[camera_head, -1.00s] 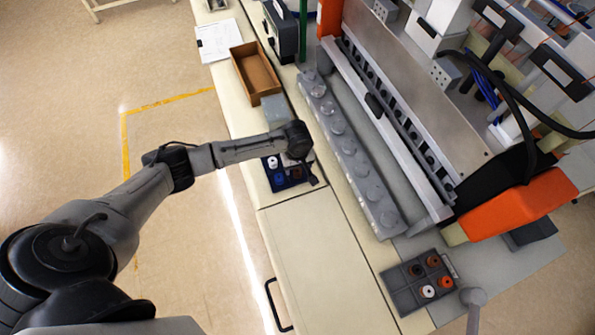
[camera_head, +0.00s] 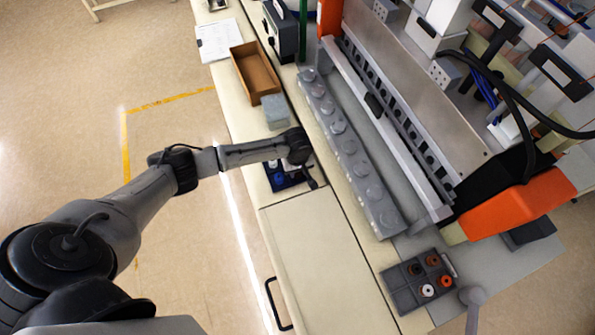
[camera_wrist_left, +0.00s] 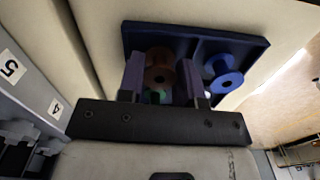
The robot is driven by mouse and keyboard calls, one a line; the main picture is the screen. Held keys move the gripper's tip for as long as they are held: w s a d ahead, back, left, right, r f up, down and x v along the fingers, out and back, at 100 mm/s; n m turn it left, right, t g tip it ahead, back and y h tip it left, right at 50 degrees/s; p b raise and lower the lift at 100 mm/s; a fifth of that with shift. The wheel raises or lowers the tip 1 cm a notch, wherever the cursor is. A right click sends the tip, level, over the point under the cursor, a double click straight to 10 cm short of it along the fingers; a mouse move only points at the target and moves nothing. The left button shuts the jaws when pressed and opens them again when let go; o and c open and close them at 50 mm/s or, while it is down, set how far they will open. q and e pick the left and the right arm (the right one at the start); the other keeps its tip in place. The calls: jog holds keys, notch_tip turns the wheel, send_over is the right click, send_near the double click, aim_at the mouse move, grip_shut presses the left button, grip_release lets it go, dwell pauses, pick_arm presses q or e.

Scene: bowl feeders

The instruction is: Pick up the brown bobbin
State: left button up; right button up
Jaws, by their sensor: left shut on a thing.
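The brown bobbin (camera_wrist_left: 160,78) sits between the two fingers of my left gripper (camera_wrist_left: 160,74) in the left wrist view, at the left part of a dark blue tray (camera_wrist_left: 203,40). The gripper is shut on it. In the head view my left gripper (camera_head: 307,172) is over the tray (camera_head: 283,186), and my arm hides much of the tray and the bobbin. A blue bobbin (camera_wrist_left: 222,74) stands in the tray, right of the fingers. A green bobbin (camera_wrist_left: 154,97) shows partly below the brown one. My right gripper is not in view.
A second grey tray (camera_head: 402,294) with several bobbins lies at the lower right. A cardboard box (camera_head: 254,72) and a grey block (camera_head: 275,110) stand behind my gripper. A long grey rail (camera_head: 348,148) with round caps runs along the machine. The near counter (camera_head: 318,255) is clear.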

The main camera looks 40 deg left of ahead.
pick_arm(q)
jog(key=shift+c, duration=1.2)
